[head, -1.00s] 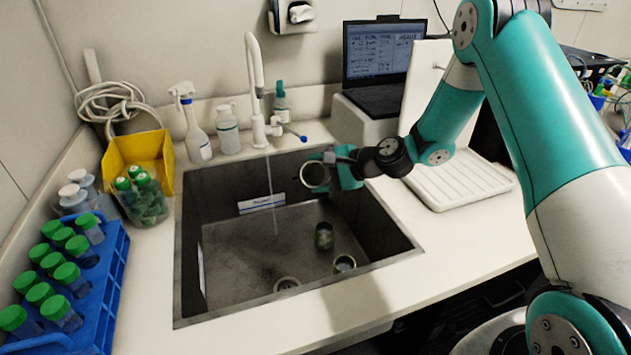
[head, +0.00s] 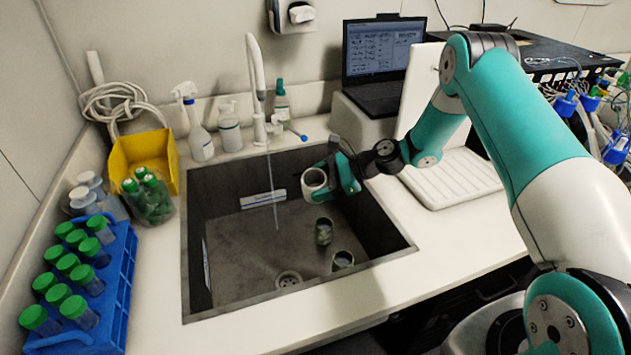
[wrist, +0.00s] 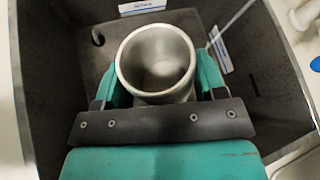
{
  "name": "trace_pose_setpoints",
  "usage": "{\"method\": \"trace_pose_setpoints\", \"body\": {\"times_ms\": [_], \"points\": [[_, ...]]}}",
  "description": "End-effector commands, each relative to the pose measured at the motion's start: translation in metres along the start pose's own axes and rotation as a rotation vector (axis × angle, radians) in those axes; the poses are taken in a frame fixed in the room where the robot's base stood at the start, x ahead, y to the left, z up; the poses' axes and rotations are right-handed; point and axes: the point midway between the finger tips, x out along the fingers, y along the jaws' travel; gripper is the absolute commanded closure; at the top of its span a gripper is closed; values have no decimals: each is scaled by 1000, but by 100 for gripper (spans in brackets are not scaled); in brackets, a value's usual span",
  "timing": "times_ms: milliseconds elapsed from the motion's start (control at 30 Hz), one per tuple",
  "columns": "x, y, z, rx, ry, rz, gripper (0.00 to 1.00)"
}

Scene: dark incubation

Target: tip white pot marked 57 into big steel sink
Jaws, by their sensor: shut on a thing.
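My gripper (head: 330,178) is shut on a pale pot (head: 314,190), which it holds in the air over the big steel sink (head: 228,270), near the right back wall. The pot leans a little, with its rim upward and toward the head camera. In the wrist view the pot (wrist: 128,83) sits between the teal fingers (wrist: 160,85); its grey inside shows a bare bottom and looks empty. No number can be read on it.
Two small cups, one (head: 323,231) behind the other (head: 343,261), lie on the sink floor near the drain (head: 289,280). A thin stream falls from the tap (head: 257,90). A blue tube rack (head: 120,285) stands left; a white drainboard (head: 450,180) lies right.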

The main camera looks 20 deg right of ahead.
Motion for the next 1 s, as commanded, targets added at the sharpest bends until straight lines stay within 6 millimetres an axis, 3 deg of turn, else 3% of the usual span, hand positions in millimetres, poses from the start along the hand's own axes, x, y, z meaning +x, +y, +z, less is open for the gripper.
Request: {"method": "trace_pose_setpoints", "body": {"times_ms": [333, 600, 1000], "points": [[1, 1, -2, 54, -18, 22, 64], [5, 8, -8, 256, -87, 106, 64], [5, 8, -7, 261, -88, 108, 64]]}}
